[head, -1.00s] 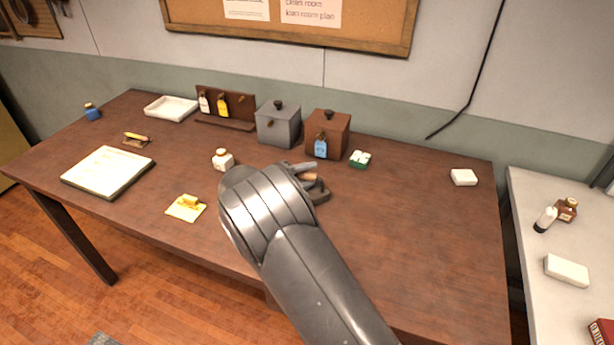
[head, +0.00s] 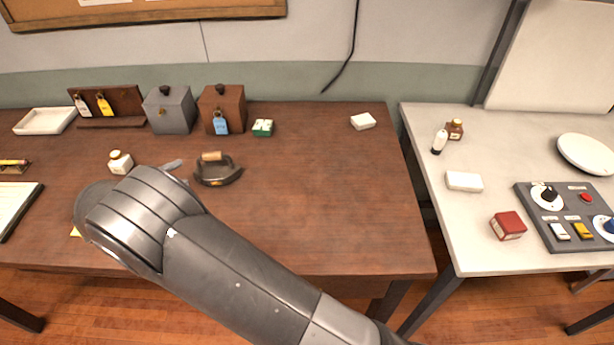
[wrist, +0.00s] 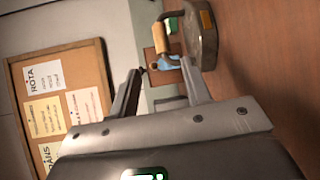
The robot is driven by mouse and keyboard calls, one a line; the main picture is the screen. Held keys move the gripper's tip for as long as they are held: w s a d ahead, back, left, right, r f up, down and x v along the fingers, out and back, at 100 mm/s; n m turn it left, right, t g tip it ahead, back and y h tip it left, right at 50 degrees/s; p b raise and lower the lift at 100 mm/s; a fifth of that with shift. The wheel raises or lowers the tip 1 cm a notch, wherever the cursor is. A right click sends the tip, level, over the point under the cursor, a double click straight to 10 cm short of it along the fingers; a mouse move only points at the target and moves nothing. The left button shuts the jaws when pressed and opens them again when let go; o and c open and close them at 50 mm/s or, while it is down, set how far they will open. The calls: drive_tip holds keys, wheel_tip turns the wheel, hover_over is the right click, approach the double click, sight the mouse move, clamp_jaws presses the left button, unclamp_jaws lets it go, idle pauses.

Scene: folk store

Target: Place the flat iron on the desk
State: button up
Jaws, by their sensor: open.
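The flat iron (head: 217,171), dark metal with a wooden handle, stands upright on the brown wooden desk (head: 310,200). In the wrist view the flat iron (wrist: 201,32) shows at the top, beyond and to the right of the fingertips. My gripper (wrist: 165,85) is open, with nothing between its fingers. In the head view my forearm hides most of my gripper; a finger (head: 174,165) shows just left of the iron, apart from it.
A grey box (head: 170,112) and a brown box (head: 222,110) with a blue tag stand behind the iron. A white bottle (head: 120,162) is to its left. A light side table (head: 440,205) holds a control panel (head: 572,230).

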drive_tip(key=w+d+r+m+t+y, duration=0.15)
drive_tip(key=w+d+r+y, duration=0.25)
drive_tip(key=w+d+r, duration=0.45)
drive_tip(key=w+d+r+m+t+y, duration=0.1)
drive_tip(key=w+d+r+m+y, duration=0.15)
drive_tip(key=w+r+y, duration=0.6)
drive_tip(key=s+d+r, duration=0.4)
drive_tip(key=d+r, duration=0.4)
drive_tip(key=r, duration=0.1)
drive_tip(key=s+d+m+g+y, duration=0.2)
drive_tip(key=s+d+g, duration=0.2)
drive_tip(key=s+d, duration=0.85)
drive_tip(key=s+d+f+m+g+h, duration=0.2)
drive_tip(key=s+d+f, duration=0.3)
drive_tip(key=s+d, duration=0.3)
drive_tip(key=s+d+f+m+g+h, duration=0.2)
drive_tip(key=s+d+f+m+g, duration=0.2)
drive_tip(key=s+d, duration=0.5)
drive_tip(key=s+f, duration=0.1)
drive_tip(key=s, duration=0.4)
drive_tip(key=shift+h, duration=0.35)
